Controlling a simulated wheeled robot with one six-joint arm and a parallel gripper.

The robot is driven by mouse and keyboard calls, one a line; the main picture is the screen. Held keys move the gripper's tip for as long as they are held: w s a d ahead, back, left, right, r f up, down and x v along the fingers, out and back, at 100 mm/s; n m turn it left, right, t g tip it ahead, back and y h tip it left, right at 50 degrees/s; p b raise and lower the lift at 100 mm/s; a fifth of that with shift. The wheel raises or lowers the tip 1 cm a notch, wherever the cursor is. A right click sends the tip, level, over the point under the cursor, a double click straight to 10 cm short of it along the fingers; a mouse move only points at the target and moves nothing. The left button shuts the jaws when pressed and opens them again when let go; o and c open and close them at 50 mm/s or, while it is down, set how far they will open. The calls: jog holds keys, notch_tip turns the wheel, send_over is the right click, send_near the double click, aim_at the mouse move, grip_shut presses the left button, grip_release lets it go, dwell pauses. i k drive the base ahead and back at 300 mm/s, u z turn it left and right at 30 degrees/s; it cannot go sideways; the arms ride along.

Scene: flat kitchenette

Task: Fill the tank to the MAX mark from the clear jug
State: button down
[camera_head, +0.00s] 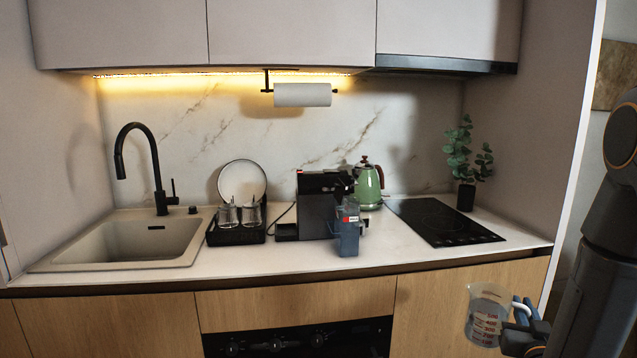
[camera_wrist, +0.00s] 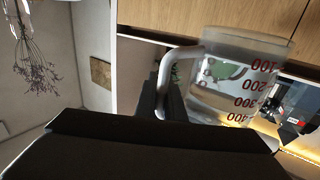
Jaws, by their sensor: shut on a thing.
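The clear jug (camera_head: 487,312) with red measuring marks is at the lower right of the head view, in front of the cabinet doors and below the counter top. My gripper (camera_head: 524,326) is shut on its pale handle. The jug (camera_wrist: 232,82) and its handle also show large in the wrist view, with my gripper (camera_wrist: 170,100) at the handle. How much water it holds is unclear. The blue-grey tank (camera_head: 349,236) with a red label stands on the counter at the coffee machine's front right. Its MAX mark and level are too small to read.
The black coffee machine (camera_head: 318,212) stands left of the tank, with a green kettle (camera_head: 367,187) behind. A rack (camera_head: 236,236) with glasses and the sink (camera_head: 130,240) are left. The hob (camera_head: 440,221) and a plant (camera_head: 466,165) are right. Counter between tank and hob is clear.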

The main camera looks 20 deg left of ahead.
aim_at(348, 216)
jog(key=u, duration=0.5)
jog(key=i, duration=0.4)
jog(key=u, duration=0.45)
